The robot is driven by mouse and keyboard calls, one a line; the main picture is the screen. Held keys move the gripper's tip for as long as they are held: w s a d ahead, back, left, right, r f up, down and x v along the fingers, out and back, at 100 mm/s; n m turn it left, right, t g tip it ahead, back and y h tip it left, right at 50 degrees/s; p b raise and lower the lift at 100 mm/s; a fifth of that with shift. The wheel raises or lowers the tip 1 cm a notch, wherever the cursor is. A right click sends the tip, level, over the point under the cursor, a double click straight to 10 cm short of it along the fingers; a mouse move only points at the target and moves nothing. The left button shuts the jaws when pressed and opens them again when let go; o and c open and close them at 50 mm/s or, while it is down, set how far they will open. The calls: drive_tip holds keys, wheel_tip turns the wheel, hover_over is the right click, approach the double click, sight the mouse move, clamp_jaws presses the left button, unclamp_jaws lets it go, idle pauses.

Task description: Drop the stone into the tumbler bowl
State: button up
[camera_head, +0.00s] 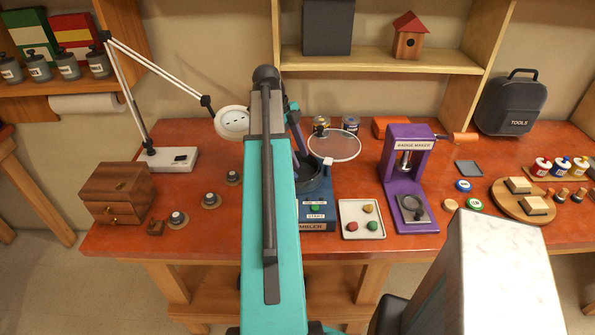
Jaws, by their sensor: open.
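The rock tumbler (318,224) stands on the red-brown bench, with a blue base and a labelled front. Its dark round bowl (316,188) is partly hidden behind my teal arm. A white tray (348,233) just right of the tumbler holds a red stone (352,226), a green stone (372,225) and a yellowish stone (368,209). I cannot tell which stone is meant. My arm reaches over the bench left of the bowl, and its end with the gripper is hidden behind it.
A clear round disc (335,145) stands behind the bowl. A purple badge maker (402,165) is right of the tray. A lamp (232,122) and small knobbed pieces (210,200) are to the left, beside a wooden drawer box (118,192).

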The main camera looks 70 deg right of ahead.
drive_tip(key=shift+b+v, duration=0.3)
drive_tip(key=shift+v, duration=0.75)
drive_tip(key=p+v, duration=0.9)
drive_tip(key=v, duration=0.2)
idle(0.6)
